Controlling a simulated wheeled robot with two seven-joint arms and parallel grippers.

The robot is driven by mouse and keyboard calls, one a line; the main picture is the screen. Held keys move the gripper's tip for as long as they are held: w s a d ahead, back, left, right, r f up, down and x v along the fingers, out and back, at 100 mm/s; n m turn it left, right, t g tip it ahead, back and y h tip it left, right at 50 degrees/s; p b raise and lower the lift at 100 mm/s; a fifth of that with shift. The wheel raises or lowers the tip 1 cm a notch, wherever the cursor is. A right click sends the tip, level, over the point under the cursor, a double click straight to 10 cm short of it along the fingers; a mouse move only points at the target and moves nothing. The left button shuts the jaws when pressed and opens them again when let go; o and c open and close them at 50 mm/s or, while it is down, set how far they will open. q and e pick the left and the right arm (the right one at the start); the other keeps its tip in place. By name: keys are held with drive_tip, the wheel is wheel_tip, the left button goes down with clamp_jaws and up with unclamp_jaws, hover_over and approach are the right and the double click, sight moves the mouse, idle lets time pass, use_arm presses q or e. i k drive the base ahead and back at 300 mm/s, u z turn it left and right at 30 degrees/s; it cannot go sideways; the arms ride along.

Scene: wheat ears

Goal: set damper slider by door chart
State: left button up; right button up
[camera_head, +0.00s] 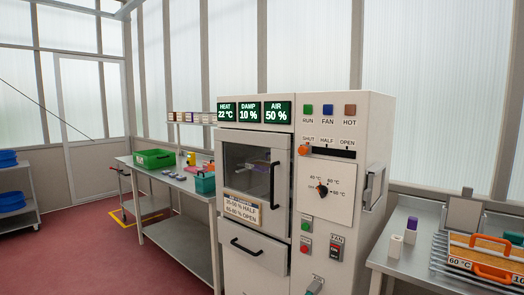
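The drying cabinet (345,215) stands in the middle. Its damper slider has an orange knob (303,149) at the left end of a black slot (334,153), under SHUT; HALF and OPEN are marked to the right. The door chart (241,207) is on the upper door, with small text; its lower lines seem to read 20-39 % HALF and 40-60 % OPEN, and its top line is hard to read. The displays show HEAT 22 °C (226,111), DAMP 10 % (249,111) and AIR 50 % (277,112). Neither gripper is visible.
A dial (322,190) and FAN switch (336,249) sit below the slider. Door handles (272,187) stick out. A left bench (180,180) holds a green crate (154,158); a right table (400,258) holds a rack with an orange-handled item (490,255). Red floor (80,250) is open at left.

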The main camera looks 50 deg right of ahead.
sight(306, 148)
drive_tip(key=z, duration=0.05)
drive_tip(key=i, duration=0.65)
drive_tip(key=z, duration=0.85)
drive_tip(key=i, duration=0.35)
drive_tip(key=z, duration=0.35)
